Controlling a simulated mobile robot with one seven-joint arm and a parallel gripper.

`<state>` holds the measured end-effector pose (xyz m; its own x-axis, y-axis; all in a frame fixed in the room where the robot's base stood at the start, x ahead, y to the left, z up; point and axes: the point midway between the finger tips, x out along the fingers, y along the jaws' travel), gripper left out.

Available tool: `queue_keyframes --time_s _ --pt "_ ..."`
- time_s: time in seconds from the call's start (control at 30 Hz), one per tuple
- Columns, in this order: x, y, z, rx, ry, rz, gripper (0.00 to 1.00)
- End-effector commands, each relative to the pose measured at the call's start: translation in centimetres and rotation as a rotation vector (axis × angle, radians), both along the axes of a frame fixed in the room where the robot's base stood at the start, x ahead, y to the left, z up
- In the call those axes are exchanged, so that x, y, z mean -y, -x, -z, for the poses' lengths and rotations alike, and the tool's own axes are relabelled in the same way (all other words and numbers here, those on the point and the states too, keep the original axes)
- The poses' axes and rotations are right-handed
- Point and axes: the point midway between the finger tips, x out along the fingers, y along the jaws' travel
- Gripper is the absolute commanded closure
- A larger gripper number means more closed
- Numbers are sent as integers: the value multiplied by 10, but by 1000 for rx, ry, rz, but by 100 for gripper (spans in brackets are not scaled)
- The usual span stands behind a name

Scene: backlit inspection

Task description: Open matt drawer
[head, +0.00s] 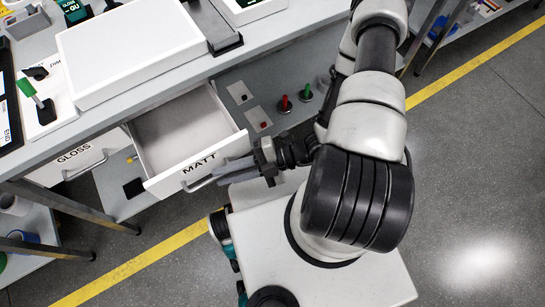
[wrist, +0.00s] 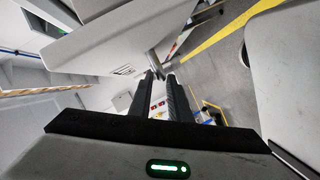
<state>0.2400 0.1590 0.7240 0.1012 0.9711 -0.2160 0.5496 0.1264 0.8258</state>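The MATT drawer (head: 158,183) is pulled well out from under the bench in the head view, and its inside looks empty. Its bar handle (head: 199,184) is on the front panel, with the right part hidden by my gripper (head: 222,174). The fingers point left and their tips are at the handle. In the wrist view my gripper (wrist: 160,76) shows two dark fingers with a narrow gap between them, with the tips close to the drawer front (wrist: 123,70). I cannot tell whether they clamp the handle or stand around it.
The GLOSS drawer (head: 75,162) is to the left. A white box (head: 130,45) stands on the bench above. Red knobs (head: 285,104) and a green one sit right of the MATT drawer.

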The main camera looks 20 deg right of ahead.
Motion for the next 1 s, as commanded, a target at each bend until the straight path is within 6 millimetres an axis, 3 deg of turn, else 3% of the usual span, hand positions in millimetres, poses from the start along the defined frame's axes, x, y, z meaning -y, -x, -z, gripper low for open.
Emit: queue_keyframes --time_s 0.3,0.5,0.7,1.0 --pt "79 7 -18 2 5 3 83" --pt "116 11 -26 2 1 1 83" --pt "133 14 -30 1 1 1 83" --pt "136 14 -30 0 0 0 83"
